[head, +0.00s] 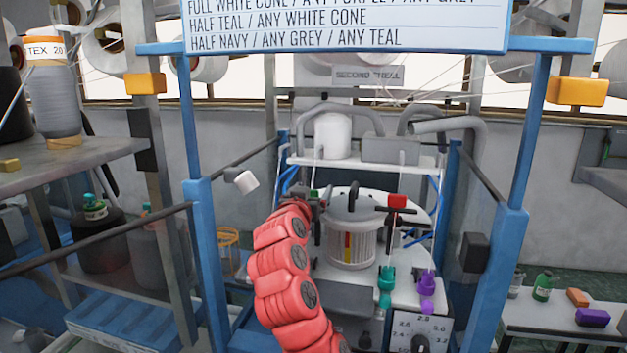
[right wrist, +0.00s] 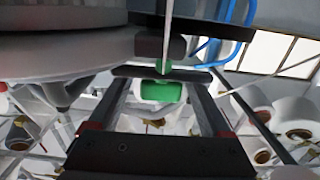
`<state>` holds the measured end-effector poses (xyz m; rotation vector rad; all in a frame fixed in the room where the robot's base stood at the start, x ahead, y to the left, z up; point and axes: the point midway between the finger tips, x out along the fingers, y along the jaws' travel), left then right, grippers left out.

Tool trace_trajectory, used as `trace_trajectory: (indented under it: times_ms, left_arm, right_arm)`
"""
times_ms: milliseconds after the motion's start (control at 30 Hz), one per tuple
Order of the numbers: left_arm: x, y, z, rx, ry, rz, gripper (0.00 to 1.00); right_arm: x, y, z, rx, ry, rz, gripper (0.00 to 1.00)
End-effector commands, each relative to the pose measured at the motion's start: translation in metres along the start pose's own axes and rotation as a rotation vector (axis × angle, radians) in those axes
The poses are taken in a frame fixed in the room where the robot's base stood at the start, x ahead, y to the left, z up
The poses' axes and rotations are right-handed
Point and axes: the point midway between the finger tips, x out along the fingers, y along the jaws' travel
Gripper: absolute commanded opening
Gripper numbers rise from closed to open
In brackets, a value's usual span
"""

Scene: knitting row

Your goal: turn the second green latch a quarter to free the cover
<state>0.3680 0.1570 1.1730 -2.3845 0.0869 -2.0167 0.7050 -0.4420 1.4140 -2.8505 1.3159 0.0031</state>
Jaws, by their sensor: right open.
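My right gripper (head: 310,198) is at the left side of the round machine head, at the end of my red arm. In the right wrist view the gripper (right wrist: 164,85) is open, with a finger on each side of a green latch (right wrist: 162,91). Contact with the latch is not clear. Only a small bit of green (head: 314,190) shows by the gripper in the head view. The ribbed round cover (head: 350,245) stands on the machine under a dark handle. My left gripper is out of view.
Blue posts (head: 197,240) flank the machine, and a sign (head: 345,30) hangs above. A red block (head: 398,201) is right of the cover. Teal (head: 386,283) and purple (head: 427,290) fittings stand in front. A thin rod (right wrist: 167,35) runs down close to the latch.

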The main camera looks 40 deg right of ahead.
Motion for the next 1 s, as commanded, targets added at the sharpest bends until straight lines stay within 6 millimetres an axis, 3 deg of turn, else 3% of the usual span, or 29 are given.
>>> trace_trajectory:
  times_ms: [200,500,900,1000]
  left_arm:
    - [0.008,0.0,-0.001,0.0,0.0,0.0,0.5]
    - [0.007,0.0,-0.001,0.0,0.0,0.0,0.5]
    - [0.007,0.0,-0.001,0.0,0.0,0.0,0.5]
    - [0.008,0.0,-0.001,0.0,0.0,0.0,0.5]
  right_arm:
    - [0.015,0.0,0.0,-0.001,0.0,0.001,0.82]
    - [0.016,0.0,0.0,-0.001,0.002,-0.001,0.82]
    - [0.016,0.0,0.0,0.0,0.003,-0.001,0.12]
    - [0.016,0.0,0.0,0.0,0.003,-0.001,0.0]
